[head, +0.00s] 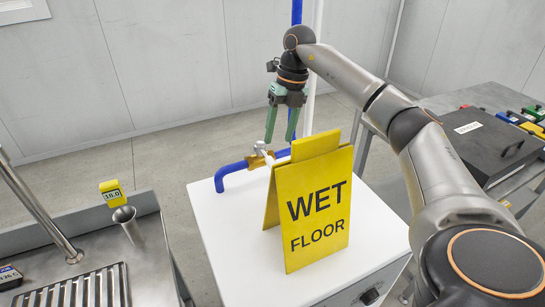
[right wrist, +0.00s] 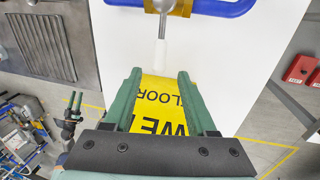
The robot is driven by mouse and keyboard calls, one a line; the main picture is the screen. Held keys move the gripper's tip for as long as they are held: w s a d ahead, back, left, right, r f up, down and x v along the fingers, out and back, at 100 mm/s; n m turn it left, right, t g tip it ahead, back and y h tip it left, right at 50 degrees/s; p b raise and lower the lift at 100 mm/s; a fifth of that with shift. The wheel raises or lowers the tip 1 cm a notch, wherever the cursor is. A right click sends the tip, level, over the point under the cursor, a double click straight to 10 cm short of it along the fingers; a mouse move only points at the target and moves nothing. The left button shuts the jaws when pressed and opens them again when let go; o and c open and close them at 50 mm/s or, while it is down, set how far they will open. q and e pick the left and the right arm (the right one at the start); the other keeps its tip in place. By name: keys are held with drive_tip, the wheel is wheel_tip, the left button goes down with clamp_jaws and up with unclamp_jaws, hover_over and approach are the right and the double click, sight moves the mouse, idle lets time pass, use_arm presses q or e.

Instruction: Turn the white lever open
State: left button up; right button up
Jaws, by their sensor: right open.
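The white lever (right wrist: 161,50) sticks out from a brass valve (right wrist: 160,5) on a blue pipe (right wrist: 215,7), at right angles to the pipe. In the head view, the lever (head: 267,158) shows only partly behind the yellow sign, beside the brass valve (head: 256,162). My right gripper (head: 279,140) is open and empty, pointing down over the valve area. In the right wrist view, the lever lies ahead of the gap between the green fingers (right wrist: 158,77), with no contact seen. My left gripper (right wrist: 74,98) appears small at the left of the right wrist view.
A yellow wet floor sign (head: 313,205) stands on the white cabinet (head: 235,262), close in front of the lever; it also shows between the fingers (right wrist: 160,105). A metal sink (head: 145,245) is at left. A black case (head: 480,145) lies on the right table.

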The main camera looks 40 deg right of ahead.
sight(273, 161)
drive_tip(key=f, duration=0.2)
drive_tip(key=a+f, duration=0.1)
drive_tip(key=f, duration=0.4)
drive_tip(key=shift+w+a+f, duration=0.2)
drive_tip(key=shift+w+a, duration=0.05)
drive_tip(key=shift+w, duration=0.05)
drive_tip(key=shift+c, duration=0.4)
clamp_jaws()
drive_tip(key=shift+r, duration=0.1)
idle(0.5)
